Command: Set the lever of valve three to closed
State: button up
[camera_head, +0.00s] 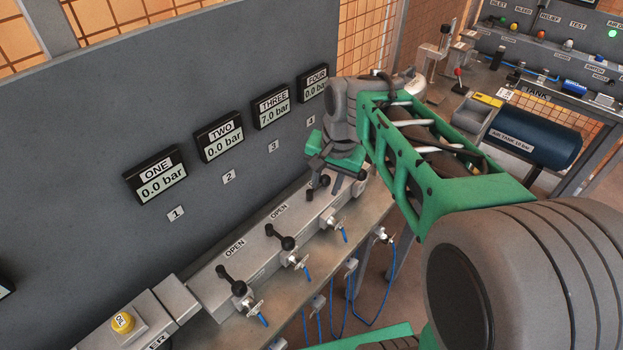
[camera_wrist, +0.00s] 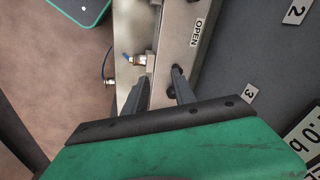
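The valve three lever (camera_head: 321,183), black with a round knob, stands on the grey valve block near the plate marked 3. In the wrist view, the dark lever (camera_wrist: 174,71) shows beside the tip of the right finger; its lower part is partly hidden by that finger. My gripper (camera_head: 325,176) is over this valve. In the wrist view, the fingers of my gripper (camera_wrist: 160,84) are apart, with nothing clearly held between them. I cannot tell whether a finger touches the lever. The display marked THREE (camera_head: 273,105) reads 7.0 bar.
Two other black levers, valve one's (camera_head: 232,284) and valve two's (camera_head: 283,239), stand along the block to the lower left. OPEN labels (camera_head: 279,211) are on the block. Outlets with blue handles (camera_head: 297,263) line the front edge. A grey panel (camera_head: 90,130) rises behind.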

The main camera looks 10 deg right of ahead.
aim_at(319, 186)
jog(key=w+d+m, duration=0.2)
jog(key=w+m, duration=0.2)
jog(key=w, duration=0.3)
jog(key=x, duration=0.8)
jog(key=shift+s+a+f+p, duration=0.1)
jog(key=shift+s+a+p, duration=0.05)
jog(key=shift+a+p, duration=0.15)
grip_shut()
dwell(0.5)
